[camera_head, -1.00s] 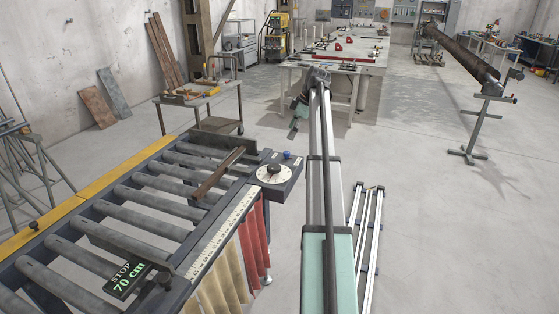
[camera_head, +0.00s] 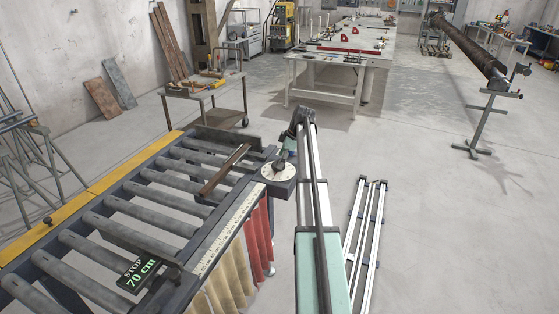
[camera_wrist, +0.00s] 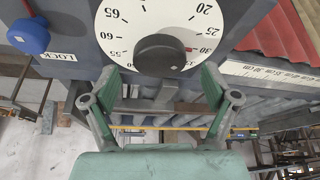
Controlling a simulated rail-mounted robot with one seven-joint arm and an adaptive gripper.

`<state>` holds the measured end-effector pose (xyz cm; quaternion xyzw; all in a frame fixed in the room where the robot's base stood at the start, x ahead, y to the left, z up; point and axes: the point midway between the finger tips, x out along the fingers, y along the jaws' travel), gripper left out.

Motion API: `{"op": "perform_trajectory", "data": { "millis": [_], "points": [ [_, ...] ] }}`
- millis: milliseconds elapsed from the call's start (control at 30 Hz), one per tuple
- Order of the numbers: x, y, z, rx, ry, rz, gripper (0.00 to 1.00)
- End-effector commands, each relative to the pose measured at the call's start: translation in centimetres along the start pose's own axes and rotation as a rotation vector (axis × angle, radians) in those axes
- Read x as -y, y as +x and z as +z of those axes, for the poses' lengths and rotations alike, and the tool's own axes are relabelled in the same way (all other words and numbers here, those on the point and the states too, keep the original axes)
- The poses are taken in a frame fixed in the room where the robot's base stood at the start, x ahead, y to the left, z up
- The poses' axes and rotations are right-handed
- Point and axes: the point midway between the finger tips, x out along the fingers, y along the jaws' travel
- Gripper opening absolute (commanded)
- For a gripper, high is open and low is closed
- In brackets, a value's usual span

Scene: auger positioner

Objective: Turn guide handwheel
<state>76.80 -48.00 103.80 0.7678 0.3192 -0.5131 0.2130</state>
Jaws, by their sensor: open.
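The guide handwheel is a dark round knob (camera_wrist: 160,55) on a white numbered dial (camera_wrist: 115,25), with a red mark near 30. In the head view the dial (camera_head: 270,174) sits at the right corner of the roller table. My gripper (camera_wrist: 160,78) is open and empty, its green fingers on either side of the knob's lower edge in the wrist view. I cannot tell whether they touch the knob. In the head view my gripper (camera_head: 288,146) is at the dial's far side, partly hidden by my arm.
A blue knob (camera_wrist: 29,36) marked LOCK is beside the dial. A dark stop with a green "STOP 70 cm" display (camera_head: 140,272) is at the roller table's near end. A brown bar (camera_head: 225,170) lies across the rollers (camera_head: 150,200). White rails (camera_head: 365,230) lie on the floor at right.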

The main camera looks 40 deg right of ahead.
Motion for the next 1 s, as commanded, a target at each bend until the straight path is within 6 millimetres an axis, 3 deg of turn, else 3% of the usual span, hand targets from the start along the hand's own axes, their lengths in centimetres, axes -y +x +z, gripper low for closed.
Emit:
{"op": "perform_trajectory", "data": {
  "millis": [200,533,567,700,733,1000],
  "points": [
    [0.0,1.8,0.0,0.0,-0.001,0.0,0.86],
    [0.0,2.1,0.0,0.0,0.0,0.001,0.86],
    [0.0,2.1,0.0,0.0,0.0,0.001,0.79],
    [0.0,2.1,0.0,0.0,0.0,0.001,0.3],
    [0.0,2.1,0.0,0.0,0.0,0.0,0.26],
    [0.0,2.2,0.0,0.0,0.008,0.003,0.26]
  ]
}}
